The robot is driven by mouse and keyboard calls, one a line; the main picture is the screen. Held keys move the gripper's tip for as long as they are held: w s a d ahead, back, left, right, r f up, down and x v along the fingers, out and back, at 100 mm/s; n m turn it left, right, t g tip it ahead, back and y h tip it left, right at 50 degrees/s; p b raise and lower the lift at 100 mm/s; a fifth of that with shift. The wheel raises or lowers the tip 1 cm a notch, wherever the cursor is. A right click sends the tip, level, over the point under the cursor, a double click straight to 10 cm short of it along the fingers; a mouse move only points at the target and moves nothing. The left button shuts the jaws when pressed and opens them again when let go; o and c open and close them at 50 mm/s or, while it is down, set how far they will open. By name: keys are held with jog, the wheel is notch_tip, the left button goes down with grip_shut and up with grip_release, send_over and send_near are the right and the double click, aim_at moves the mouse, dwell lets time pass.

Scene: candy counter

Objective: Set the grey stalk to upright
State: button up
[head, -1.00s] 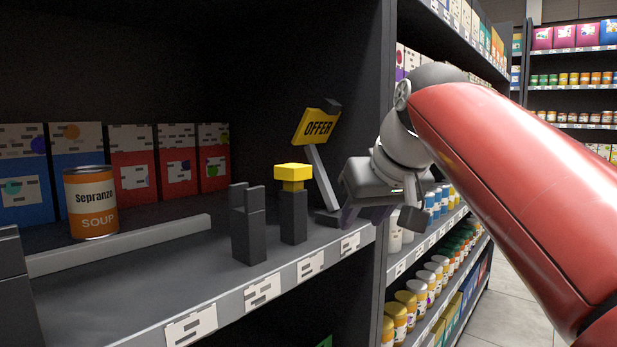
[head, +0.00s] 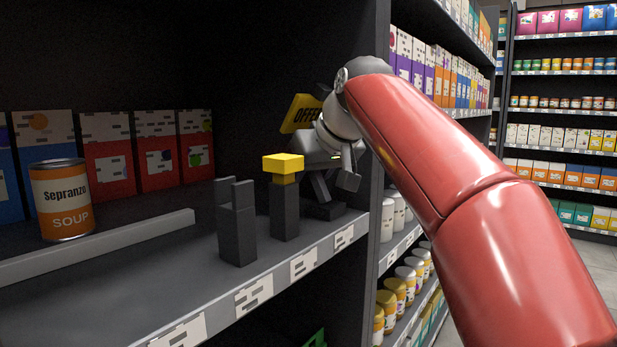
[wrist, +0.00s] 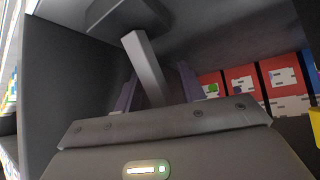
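The grey stalk (wrist: 147,62) carries a yellow OFFER sign (head: 299,113) and rises from a dark base (head: 325,210) near the shelf's right end. It leans to the left in the head view, where my arm hides much of it. The base also shows at the top of the wrist view (wrist: 127,14). My gripper (wrist: 157,88) is at the stalk, with the stalk between its two purple-grey fingers. The fingers look apart, with a gap beside the stalk. Whether either finger touches it cannot be told.
A dark post with a yellow block (head: 283,164) on top stands just left of the base. A dark notched block (head: 237,222) is further left. A soup can (head: 61,200) stands behind a grey rail (head: 110,243). A dark side wall (head: 375,110) bounds the right.

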jog(key=shift+f, duration=0.1)
grip_shut()
dwell(0.3)
